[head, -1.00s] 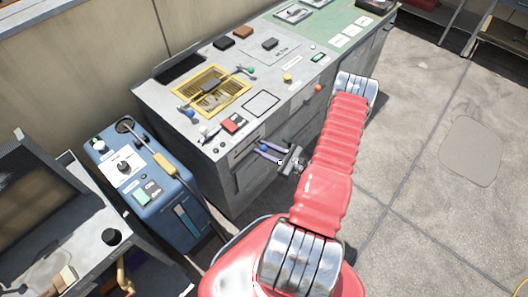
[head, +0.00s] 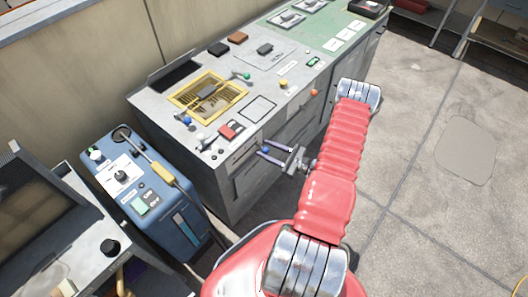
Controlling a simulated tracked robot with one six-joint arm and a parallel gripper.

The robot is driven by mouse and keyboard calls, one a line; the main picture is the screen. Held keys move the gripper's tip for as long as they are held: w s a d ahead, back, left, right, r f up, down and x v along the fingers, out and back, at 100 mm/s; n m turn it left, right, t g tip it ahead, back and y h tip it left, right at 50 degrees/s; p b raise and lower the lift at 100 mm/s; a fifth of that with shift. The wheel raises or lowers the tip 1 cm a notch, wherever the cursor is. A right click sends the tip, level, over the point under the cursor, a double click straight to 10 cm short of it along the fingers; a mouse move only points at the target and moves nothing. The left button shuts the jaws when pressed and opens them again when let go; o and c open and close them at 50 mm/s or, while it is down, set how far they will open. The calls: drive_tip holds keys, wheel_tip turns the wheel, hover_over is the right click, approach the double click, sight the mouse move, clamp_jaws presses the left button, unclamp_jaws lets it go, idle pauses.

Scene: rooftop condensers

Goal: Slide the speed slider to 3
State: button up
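I cannot make out for certain which control is the speed slider; the labels are too small to read. The grey control console (head: 222,112) has a yellow-framed grille (head: 181,97) with a dark block (head: 207,92) in it, a blue knob (head: 187,120) and a green knob (head: 246,76). My gripper (head: 263,151) is open beside the console's front face, below its top edge. A small blue spot (head: 266,149) shows by the fingertips; I cannot tell whether it is a knob or whether they touch it.
A blue control box (head: 148,205) with a dial and a yellow-sleeved cable stands left of the console. A grey cabinet (head: 75,225) stands at lower left. Red (head: 231,129), yellow (head: 283,83) and orange (head: 314,92) controls sit on the console. Concrete floor (head: 430,225) is open at right.

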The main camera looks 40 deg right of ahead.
drive_tip(key=shift+o, duration=0.4)
drive_tip(key=shift+a, duration=0.1)
drive_tip(key=v, duration=1.4)
drive_tip(key=shift+w, duration=0.1)
